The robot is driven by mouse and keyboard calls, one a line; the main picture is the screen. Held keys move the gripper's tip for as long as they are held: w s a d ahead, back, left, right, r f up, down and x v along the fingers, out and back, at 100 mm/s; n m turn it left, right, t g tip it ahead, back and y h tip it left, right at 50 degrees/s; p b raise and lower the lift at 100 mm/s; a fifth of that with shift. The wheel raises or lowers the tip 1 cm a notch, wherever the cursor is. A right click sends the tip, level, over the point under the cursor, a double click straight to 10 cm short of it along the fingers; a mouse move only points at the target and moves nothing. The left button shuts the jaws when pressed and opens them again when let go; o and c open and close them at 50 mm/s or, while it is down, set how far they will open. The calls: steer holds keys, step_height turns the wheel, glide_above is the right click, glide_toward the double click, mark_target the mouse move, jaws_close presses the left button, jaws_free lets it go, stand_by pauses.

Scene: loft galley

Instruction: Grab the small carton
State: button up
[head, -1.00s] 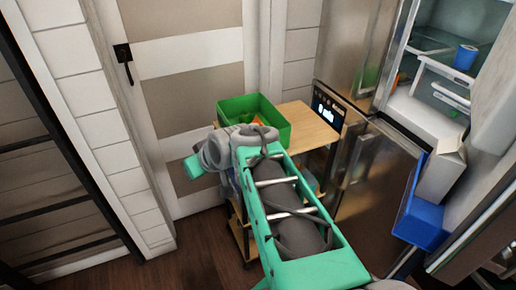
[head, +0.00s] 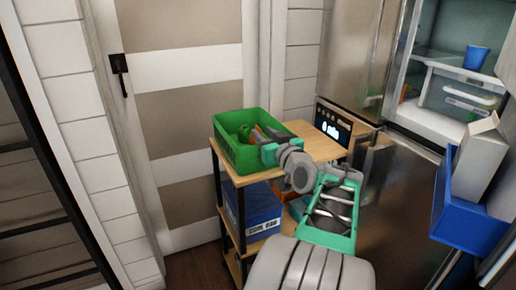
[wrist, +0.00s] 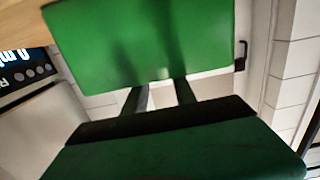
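A pale gable-topped carton (head: 478,160) stands in the blue bin (head: 462,215) at the right of the head view. It is the only carton I can make out, and its lower part is hidden by the bin. My gripper (head: 262,154) is well to its left, at the front right side of the green crate (head: 238,157). In the wrist view my two fingers (wrist: 160,92) are apart with nothing seen between them. They point at the green crate wall (wrist: 140,45), which fills the upper middle; I cannot tell whether they touch it.
The crate holds orange and green items and stands on a wooden-topped cart (head: 312,142). A blue box (head: 258,208) is on the shelf below. The refrigerator (head: 435,122) is open at right, with a blue cup (head: 476,57) inside. A closed door (head: 185,100) is behind.

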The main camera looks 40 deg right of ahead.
mark_target(258, 129)
steer(key=x, duration=0.4)
steer(key=shift+w+d, duration=0.3)
steer(key=shift+w, duration=0.05)
steer(key=shift+f, duration=0.1)
jaws_close()
